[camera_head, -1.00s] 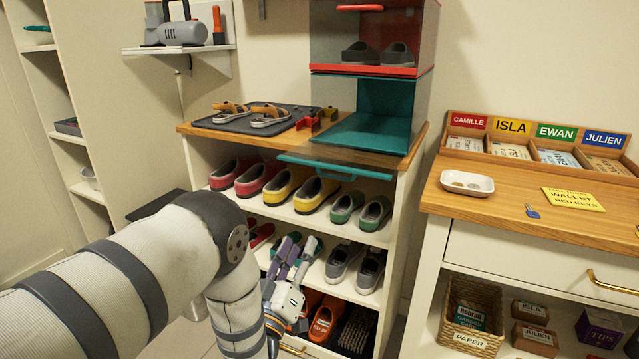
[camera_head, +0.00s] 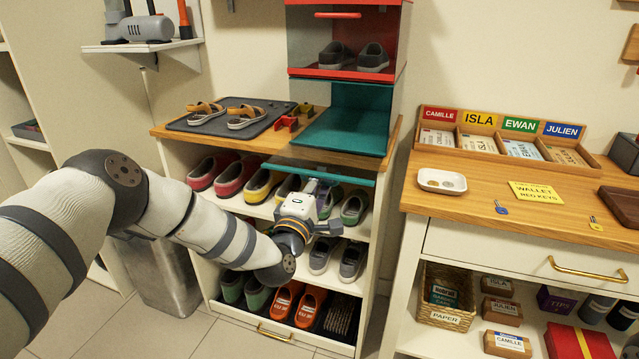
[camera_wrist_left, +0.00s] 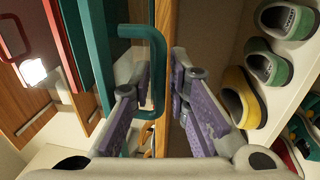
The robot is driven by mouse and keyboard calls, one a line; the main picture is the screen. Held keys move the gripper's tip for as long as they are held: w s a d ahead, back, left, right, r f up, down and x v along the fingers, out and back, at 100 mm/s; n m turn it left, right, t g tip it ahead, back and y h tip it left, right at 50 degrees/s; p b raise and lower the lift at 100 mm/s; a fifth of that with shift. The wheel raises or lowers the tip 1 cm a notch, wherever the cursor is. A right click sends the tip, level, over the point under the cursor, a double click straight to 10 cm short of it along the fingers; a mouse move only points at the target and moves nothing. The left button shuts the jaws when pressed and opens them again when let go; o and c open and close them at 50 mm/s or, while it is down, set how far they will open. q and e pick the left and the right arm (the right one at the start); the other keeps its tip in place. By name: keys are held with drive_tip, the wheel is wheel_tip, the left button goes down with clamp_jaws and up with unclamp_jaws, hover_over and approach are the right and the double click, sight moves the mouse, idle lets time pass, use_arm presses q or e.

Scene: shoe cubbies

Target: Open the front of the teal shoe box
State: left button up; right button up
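The teal shoe box (camera_head: 357,95) sits on the cubby top under the red box, its inside visible and empty. Its front (camera_head: 345,177) is swung down and out from the box's lower edge, a clear panel with a teal edge strip. My left gripper (camera_head: 312,186) is just below that strip, in front of the shoe shelves. In the left wrist view, the teal handle (camera_wrist_left: 156,65) reaches between the two purple-padded fingers of the left gripper (camera_wrist_left: 160,90), which stand apart. Contact with the handle cannot be told. My right gripper is not in view.
The red box (camera_head: 352,75) with grey shoes is above. A dark tray (camera_head: 190,126) with sandals and red pieces (camera_head: 285,122) are left of the teal box. Shoe shelves (camera_head: 262,210) lie behind my left arm. A wooden-topped cabinet (camera_head: 480,205) stands right.

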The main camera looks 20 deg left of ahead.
sight(319, 170)
use_arm(q)
clamp_jaws()
drive_tip(key=shift+s+r+p, duration=0.15)
drive_tip(key=shift+r+p, duration=0.3)
drive_tip(key=shift+r, duration=1.05)
drive_tip(key=shift+f, duration=0.2)
unclamp_jaws()
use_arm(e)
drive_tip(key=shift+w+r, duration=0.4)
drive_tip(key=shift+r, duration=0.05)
use_arm(q)
drive_tip(key=s+f, duration=0.1)
drive_tip(key=s, duration=1.1)
drive_tip(key=shift+a+f, duration=0.25)
drive_tip(key=shift+f, duration=0.1)
